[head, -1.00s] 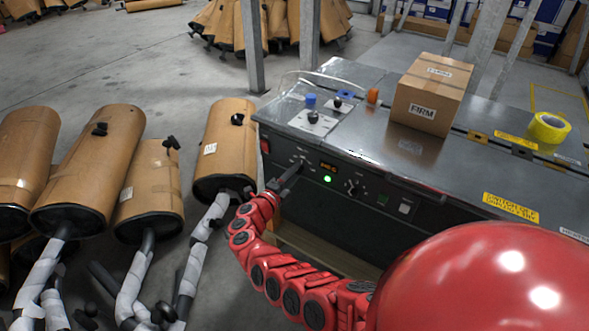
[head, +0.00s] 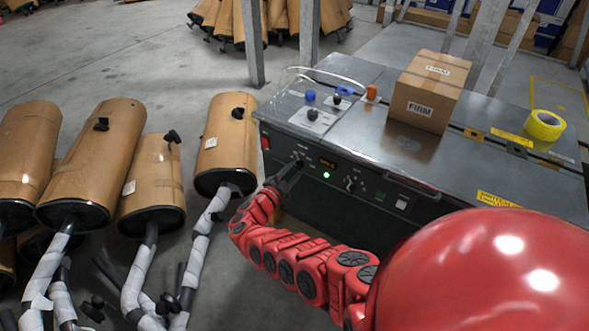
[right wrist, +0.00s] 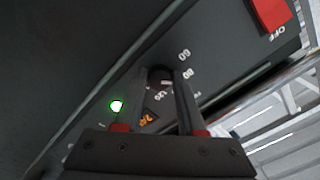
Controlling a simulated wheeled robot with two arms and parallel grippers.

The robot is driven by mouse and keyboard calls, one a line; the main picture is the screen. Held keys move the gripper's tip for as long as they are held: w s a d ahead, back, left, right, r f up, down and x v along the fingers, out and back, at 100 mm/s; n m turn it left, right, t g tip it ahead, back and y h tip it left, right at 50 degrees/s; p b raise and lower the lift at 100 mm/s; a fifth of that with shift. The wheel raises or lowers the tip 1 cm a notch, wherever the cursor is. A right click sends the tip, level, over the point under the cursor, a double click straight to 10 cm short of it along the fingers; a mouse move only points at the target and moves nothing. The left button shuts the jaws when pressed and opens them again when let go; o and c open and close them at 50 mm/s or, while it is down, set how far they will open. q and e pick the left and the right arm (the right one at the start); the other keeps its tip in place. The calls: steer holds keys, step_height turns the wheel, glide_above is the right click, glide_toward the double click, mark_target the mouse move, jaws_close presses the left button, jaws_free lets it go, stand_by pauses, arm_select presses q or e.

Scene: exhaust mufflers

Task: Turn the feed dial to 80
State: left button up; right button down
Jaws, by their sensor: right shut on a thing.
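The feed dial (right wrist: 161,73) is a small black knob on the dark front panel of the machine (head: 330,210). Printed numbers, including 60 and 80, show around it in the right wrist view. Its pointer is hidden, so I cannot tell its exact setting. My right gripper (head: 298,165) reaches the panel's left part in the head view. In the right wrist view its two fingers (right wrist: 161,80) are on either side of the dial, shut on it. My left gripper is not in view.
A green lamp (head: 326,175) and an orange display (head: 327,163) sit right of the dial. A second knob (head: 351,185) is further right. A red OFF switch (right wrist: 270,12) is near the panel's edge. A cardboard box (head: 428,92) and yellow tape (head: 544,125) stand on top. Wrapped mufflers (head: 226,145) stand left.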

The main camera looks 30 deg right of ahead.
stand_by(0.5)
steer(key=c, duration=0.5)
jaws_free()
steer(key=shift+a, duration=0.1)
steer(key=shift+s+a, duration=0.15)
steer(key=shift+a, duration=0.15)
steer(key=p+v, duration=0.2)
steer(key=v, duration=1.4)
steer(key=shift+s+a, duration=0.15)
steer(key=shift+a, duration=0.1)
